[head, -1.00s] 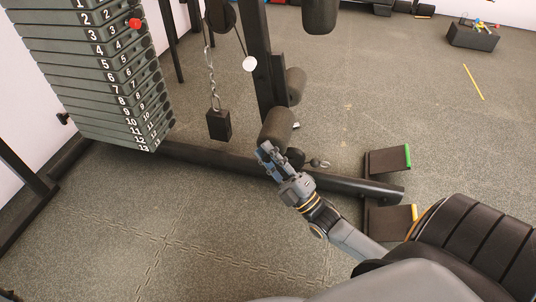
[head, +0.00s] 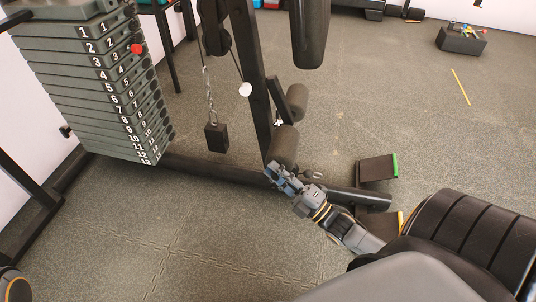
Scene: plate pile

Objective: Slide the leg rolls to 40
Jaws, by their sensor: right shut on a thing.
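The leg rolls are two dark padded cylinders on the machine's upright: the nearer leg roll (head: 284,146) is low down, and the farther leg roll (head: 297,101) sits behind and above it. My right gripper (head: 273,172) is shut on the near leg roll at its lower near end. The fingers hide part of that end. My left gripper does not show. I cannot read any scale for 40 here.
A weight stack (head: 115,95) with numbered plates and a red pin (head: 136,49) stands at left. A black block (head: 216,137) hangs from a chain. A floor beam (head: 215,171) runs below. A footplate (head: 377,167) is at right. Open floor lies in front.

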